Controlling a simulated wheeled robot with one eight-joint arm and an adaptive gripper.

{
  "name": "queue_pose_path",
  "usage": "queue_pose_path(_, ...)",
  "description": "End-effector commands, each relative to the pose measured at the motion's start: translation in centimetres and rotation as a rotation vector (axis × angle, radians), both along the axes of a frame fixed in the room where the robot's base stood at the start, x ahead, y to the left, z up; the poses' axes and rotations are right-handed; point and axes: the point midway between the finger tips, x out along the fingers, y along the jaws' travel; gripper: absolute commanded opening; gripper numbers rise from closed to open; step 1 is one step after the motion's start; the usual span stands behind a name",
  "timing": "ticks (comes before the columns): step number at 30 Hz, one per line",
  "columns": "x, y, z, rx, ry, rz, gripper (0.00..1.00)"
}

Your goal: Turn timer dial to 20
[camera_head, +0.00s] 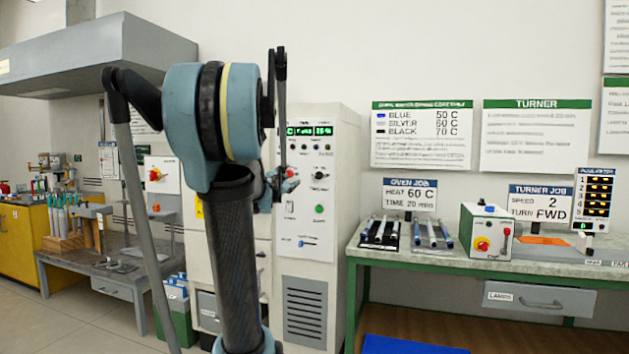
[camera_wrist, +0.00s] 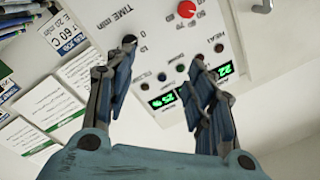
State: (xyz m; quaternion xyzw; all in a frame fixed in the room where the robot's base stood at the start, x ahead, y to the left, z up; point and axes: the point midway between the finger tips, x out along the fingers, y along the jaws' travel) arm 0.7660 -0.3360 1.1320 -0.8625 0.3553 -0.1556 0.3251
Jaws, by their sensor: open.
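The oven's white control panel (camera_head: 325,235) is behind my gripper in the head view. A black dial, which seems to be the timer dial (camera_head: 319,175), shows on it, but its pointer is too small to read. A red heat knob (camera_wrist: 186,9) is at the top edge. My gripper (camera_wrist: 165,48) is open and empty, its fingers spread in front of the panel, apart from the heat knob.
The oven job sign (camera_head: 409,195) reads heat 60 C, time 20 min. Green displays (camera_head: 308,131) sit at the panel's top. A bench (camera_head: 350,247) at right carries rod trays and a turner box (camera_head: 486,231). A fume hood (camera_head: 100,50) hangs at upper left.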

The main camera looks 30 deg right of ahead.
Motion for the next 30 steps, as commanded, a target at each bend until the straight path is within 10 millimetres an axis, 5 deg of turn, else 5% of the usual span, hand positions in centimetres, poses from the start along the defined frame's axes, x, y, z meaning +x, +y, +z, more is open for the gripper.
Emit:
queue_pose_path(3, -1.0, -3.1, -0.5, 0.039, -0.009, -0.105, 0.5)
queue_pose_path(9, -1.2, -4.8, -0.8, 0.061, -0.01, -0.154, 0.5)
queue_pose_path(30, 4.1, -12.3, -0.8, 0.059, -0.01, -0.151, 0.5)
